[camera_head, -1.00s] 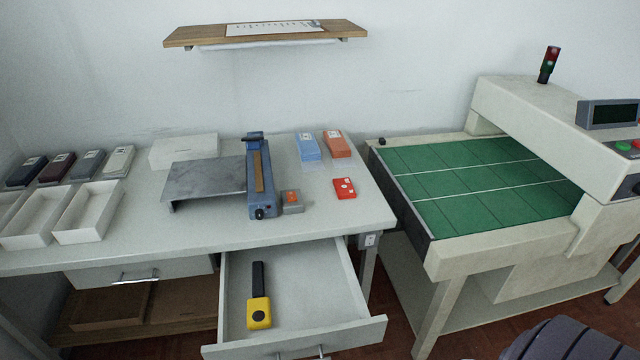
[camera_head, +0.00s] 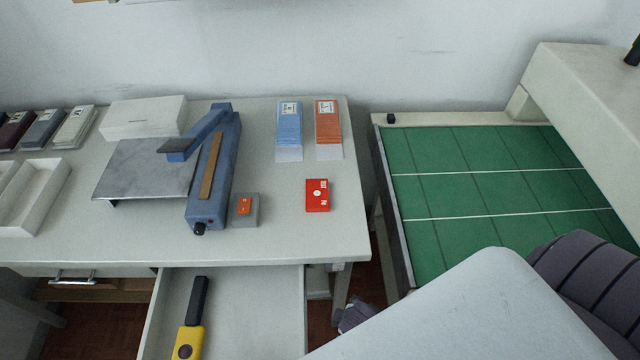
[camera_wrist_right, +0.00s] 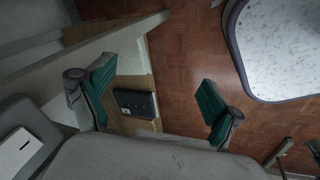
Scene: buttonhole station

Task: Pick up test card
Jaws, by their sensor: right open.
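No card is clearly marked as the test card. A red card or small pack (camera_head: 317,195) with white marks lies flat on the table's right part in the head view. Behind it stand a stack of blue cards (camera_head: 289,122) and a stack of orange cards (camera_head: 328,122). My right gripper (camera_wrist_right: 155,98) is open and empty in the right wrist view, over the brown floor, with its green-padded fingers wide apart. My right arm enters the head view at the lower right, in front of the table. My left gripper is in neither current view.
A blue lever sealer (camera_head: 214,180) with a metal plate (camera_head: 145,170) stands left of the cards. A grey block with an orange top (camera_head: 244,209) is beside it. The open drawer (camera_head: 240,300) holds a yellow-black tool (camera_head: 189,325). A green-bedded machine (camera_head: 460,190) stands right.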

